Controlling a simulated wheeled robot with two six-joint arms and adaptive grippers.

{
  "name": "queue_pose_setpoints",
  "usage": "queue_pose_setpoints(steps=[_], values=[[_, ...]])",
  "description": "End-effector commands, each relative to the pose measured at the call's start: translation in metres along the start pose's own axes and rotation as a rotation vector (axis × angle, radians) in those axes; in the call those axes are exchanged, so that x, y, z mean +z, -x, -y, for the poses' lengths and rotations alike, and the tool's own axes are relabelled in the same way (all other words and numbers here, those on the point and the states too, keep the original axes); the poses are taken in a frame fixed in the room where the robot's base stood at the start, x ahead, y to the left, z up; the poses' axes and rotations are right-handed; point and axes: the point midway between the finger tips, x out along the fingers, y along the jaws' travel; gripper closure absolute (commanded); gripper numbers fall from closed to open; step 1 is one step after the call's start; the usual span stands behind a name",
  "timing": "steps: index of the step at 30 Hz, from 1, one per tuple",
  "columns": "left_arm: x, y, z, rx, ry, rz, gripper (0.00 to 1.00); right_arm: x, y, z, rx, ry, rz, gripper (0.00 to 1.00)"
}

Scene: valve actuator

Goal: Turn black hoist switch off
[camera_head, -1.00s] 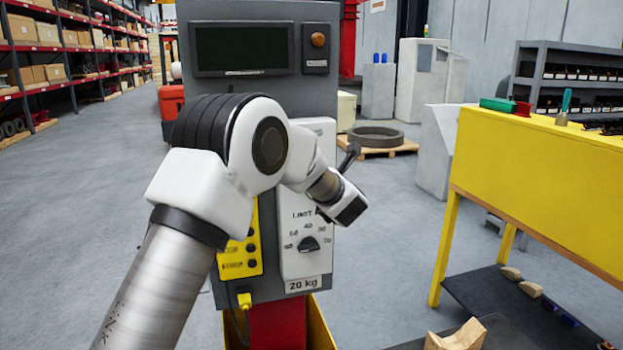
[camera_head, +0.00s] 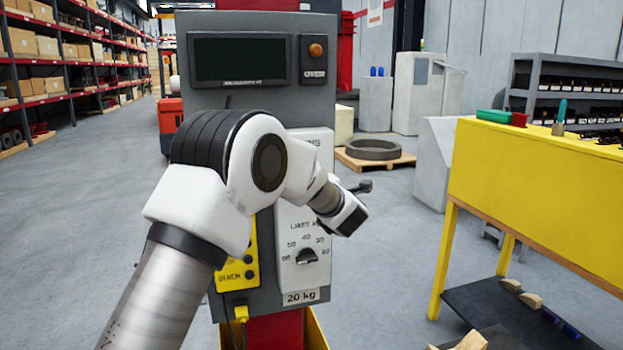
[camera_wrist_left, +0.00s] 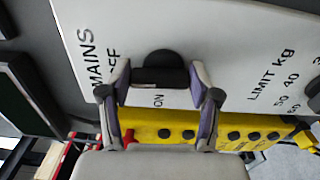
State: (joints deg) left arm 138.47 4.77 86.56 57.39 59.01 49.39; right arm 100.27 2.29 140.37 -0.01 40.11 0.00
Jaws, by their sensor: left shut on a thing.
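The black hoist switch (camera_wrist_left: 160,68) is a round knob with a bar grip on the white panel (camera_wrist_left: 235,30) marked MAINS, with OFF and ON labels beside it. In the left wrist view my left gripper (camera_wrist_left: 161,78) has a finger at each end of the bar and is shut on it. The bar lies between the OFF and ON lettering; its exact setting is hard to tell. In the head view my left arm covers the switch and the fingertips; the white panel (camera_head: 290,232) shows below. My right gripper is not in view.
The grey control box (camera_head: 225,100) carries a dark screen (camera_head: 240,60) and an orange button (camera_head: 316,50). A yellow button panel (camera_head: 235,275) and black limit dial (camera_head: 307,256) sit lower. A yellow bench (camera_head: 540,190) stands at right; floor between is open.

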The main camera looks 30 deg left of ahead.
Motion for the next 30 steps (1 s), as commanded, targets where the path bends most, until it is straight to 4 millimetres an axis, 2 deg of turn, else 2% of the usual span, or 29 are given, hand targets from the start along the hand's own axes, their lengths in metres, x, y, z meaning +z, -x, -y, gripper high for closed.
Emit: queue_pose_setpoints(steps=[17,18,20,30], values=[[0.0006,0.0000,-0.0010,0.003,-0.039,0.001,0.72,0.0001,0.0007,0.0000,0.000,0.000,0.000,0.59],[0.0006,0.0000,-0.0011,0.003,-0.039,0.001,0.31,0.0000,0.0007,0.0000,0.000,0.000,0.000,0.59],[0.0006,0.0000,-0.0009,0.002,-0.039,0.001,0.12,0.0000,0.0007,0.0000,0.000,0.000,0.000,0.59],[0.0005,0.0014,-0.0002,0.001,-0.039,0.001,0.12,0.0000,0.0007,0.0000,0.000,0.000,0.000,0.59]])
